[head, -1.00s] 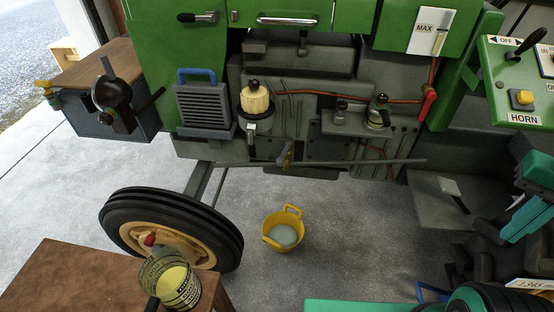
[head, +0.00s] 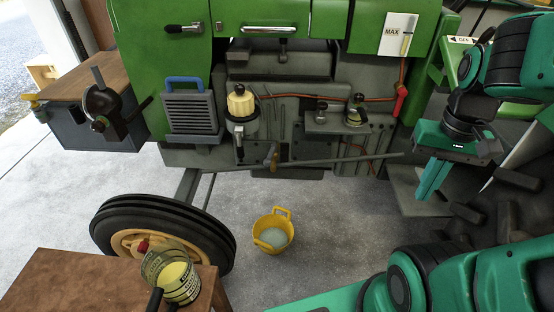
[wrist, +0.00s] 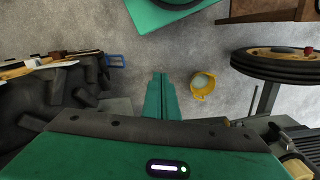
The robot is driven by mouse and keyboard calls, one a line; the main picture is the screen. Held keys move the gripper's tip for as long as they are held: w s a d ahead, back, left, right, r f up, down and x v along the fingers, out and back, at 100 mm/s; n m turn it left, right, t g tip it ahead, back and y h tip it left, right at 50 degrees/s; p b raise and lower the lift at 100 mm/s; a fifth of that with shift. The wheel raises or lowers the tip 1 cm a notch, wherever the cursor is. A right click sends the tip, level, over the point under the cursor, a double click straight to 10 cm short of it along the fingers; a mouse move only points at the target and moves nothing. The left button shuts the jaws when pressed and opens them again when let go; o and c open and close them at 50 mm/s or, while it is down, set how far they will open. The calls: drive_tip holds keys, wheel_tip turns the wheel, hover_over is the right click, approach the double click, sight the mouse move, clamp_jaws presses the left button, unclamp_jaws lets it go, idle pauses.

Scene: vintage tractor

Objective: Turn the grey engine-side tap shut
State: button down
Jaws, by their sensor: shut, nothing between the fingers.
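A small grey lever (head: 239,141), which looks like the tap, hangs below the cream-topped filter (head: 241,101) on the tractor's engine side. It points roughly downward; its exact setting is too small to tell. A brass-coloured tap (head: 274,156) sits lower and to the right of it. My gripper (head: 424,196) is at the right of the head view, well apart from the engine side, with its teal fingers together and pointing down. In the wrist view the fingers (wrist: 160,78) are also together and empty, over the floor. The grey lever cannot be made out there.
A yellow bucket (head: 273,236) stands on the floor below the engine, also in the wrist view (wrist: 202,86). A long rod (head: 340,160) crosses below the engine.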

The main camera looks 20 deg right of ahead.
sight(271, 155)
drive_tip(key=w+a+f+n+t, duration=0.15)
drive_tip(key=w+f, duration=0.25)
drive_tip(key=w, duration=0.7)
drive_tip(key=w+f+n+t, duration=0.15)
drive_tip(key=w+f, duration=0.25)
drive_tip(key=w, duration=0.7)
drive_tip(key=w+a+f+t+y, duration=0.1)
drive_tip(key=w+a+f, duration=0.4)
drive_tip(key=w+f, duration=0.2)
drive_tip(key=w+a+f+t+y, duration=0.1)
drive_tip(key=w+a+f+t, duration=0.1)
drive_tip(key=w+a+f, duration=0.4)
drive_tip(key=w+a+f+m+t, duration=0.1)
drive_tip(key=w+a+f, duration=0.5)
drive_tip(key=w+f, duration=0.3)
drive_tip(key=shift+w+t+y, duration=0.3)
drive_tip(key=shift+w+y, duration=0.1)
drive_tip(key=shift+w, duration=1.75)
